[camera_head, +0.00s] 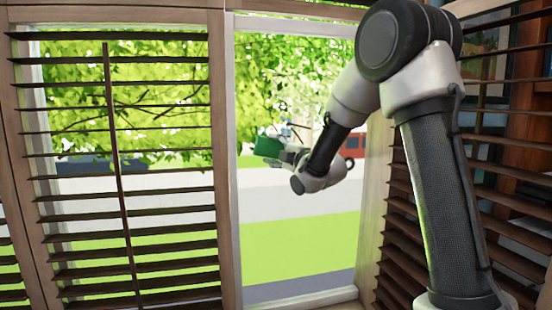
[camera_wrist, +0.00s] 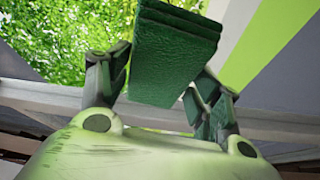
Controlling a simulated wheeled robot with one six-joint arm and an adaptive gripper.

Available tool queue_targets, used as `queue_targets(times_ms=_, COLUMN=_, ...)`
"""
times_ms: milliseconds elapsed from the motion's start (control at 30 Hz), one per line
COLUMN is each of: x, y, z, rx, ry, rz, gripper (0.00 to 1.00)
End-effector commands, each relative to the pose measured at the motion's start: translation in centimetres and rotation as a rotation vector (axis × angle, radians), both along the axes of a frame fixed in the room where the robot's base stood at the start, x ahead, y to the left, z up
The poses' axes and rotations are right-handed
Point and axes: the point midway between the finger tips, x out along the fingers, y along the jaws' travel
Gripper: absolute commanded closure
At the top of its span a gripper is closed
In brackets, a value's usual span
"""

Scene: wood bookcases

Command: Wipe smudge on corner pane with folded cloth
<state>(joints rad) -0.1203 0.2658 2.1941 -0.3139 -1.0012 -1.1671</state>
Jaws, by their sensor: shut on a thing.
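A dark green folded cloth (camera_head: 267,146) is held at the end of my arm, in front of the window pane (camera_head: 295,205) in the head view. In the wrist view the folded cloth (camera_wrist: 172,62) shows its stacked layers and sits between the two fingers. My gripper (camera_wrist: 160,85) is shut on it; in the head view my gripper (camera_head: 283,153) is small and partly behind the wrist. I cannot tell whether the cloth touches the glass. No smudge can be made out on the pane.
A shutter with dark slats (camera_head: 125,175) covers the window left of the open pane. Another slatted shutter (camera_head: 510,190) stands at the right, partly behind my arm. A wooden post (camera_head: 225,150) borders the pane on the left, and a pale sill (camera_head: 300,302) runs below it.

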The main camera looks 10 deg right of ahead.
Motion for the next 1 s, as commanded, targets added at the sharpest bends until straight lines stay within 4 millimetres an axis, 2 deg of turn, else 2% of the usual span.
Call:
queue_targets(times_ms=167, x=0.0, y=-0.5, z=0.1, rx=0.001, ry=0.001, rz=-0.002, gripper=0.63)
queue_targets(times_ms=433, x=0.0, y=-3.0, z=0.1, rx=0.001, ry=0.002, rz=-0.004, gripper=0.63)
queue_targets(times_ms=733, x=0.0, y=-4.3, z=0.1, rx=0.001, ry=0.002, rz=-0.004, gripper=0.63)
queue_targets(times_ms=1000, x=0.3, y=-6.8, z=0.0, rx=0.001, ry=0.002, rz=-0.005, gripper=0.63)
